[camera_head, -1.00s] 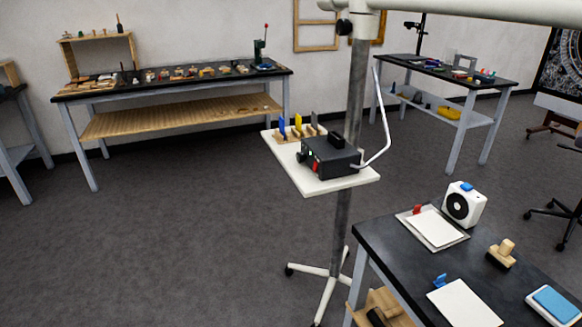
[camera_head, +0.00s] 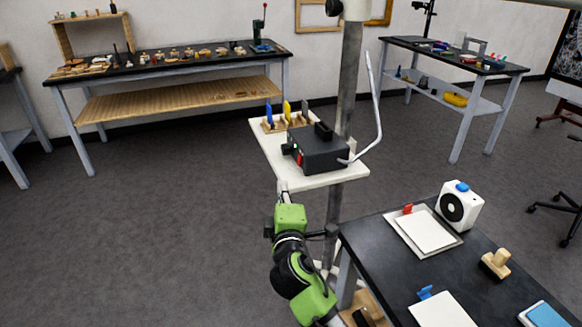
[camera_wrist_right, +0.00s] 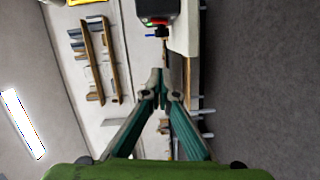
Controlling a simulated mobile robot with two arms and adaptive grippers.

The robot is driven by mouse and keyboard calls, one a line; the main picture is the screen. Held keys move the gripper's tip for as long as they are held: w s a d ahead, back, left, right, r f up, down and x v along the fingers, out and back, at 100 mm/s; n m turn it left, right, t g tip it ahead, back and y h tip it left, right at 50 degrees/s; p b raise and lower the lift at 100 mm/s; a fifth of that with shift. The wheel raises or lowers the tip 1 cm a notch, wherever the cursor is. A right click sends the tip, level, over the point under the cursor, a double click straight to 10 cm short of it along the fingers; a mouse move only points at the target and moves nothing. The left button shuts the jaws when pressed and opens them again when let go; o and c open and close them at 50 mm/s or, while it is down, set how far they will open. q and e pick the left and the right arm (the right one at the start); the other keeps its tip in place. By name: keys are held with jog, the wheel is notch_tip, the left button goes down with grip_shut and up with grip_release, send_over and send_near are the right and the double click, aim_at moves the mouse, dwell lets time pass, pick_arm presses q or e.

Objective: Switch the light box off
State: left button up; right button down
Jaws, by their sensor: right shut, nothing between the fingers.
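The light box is probably the black box (camera_head: 322,152) on the small white shelf (camera_head: 316,180) of a stand. Its front face carries a red switch (camera_head: 299,159) and a small green spot. My right gripper (camera_head: 283,187) is just below and in front of the shelf's near left edge, apart from the box. In the right wrist view the gripper (camera_wrist_right: 158,76) is shut and empty, pointing toward a dark box (camera_wrist_right: 158,8) with a red part at the top. Whether the switch is on or off is too small to tell. My left gripper is out of view.
A wooden holder (camera_head: 277,125) with blue, yellow and grey plates stands behind the box. A white curved rod (camera_head: 376,100) rises beside it. The floor at left is clear.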

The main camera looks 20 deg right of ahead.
aim_at(294, 177)
jog(key=shift+w, duration=0.1)
jog(key=x, duration=1)
jog(key=shift+d+p, duration=0.1)
jog(key=shift+p, duration=0.2)
jog(key=d, duration=0.1)
jog(key=d+p, duration=0.1)
jog(key=shift+d+f, duration=0.2)
jog(key=shift+d, duration=0.15)
jog(key=shift+d+f, duration=0.15)
jog(key=shift+d, duration=0.5)
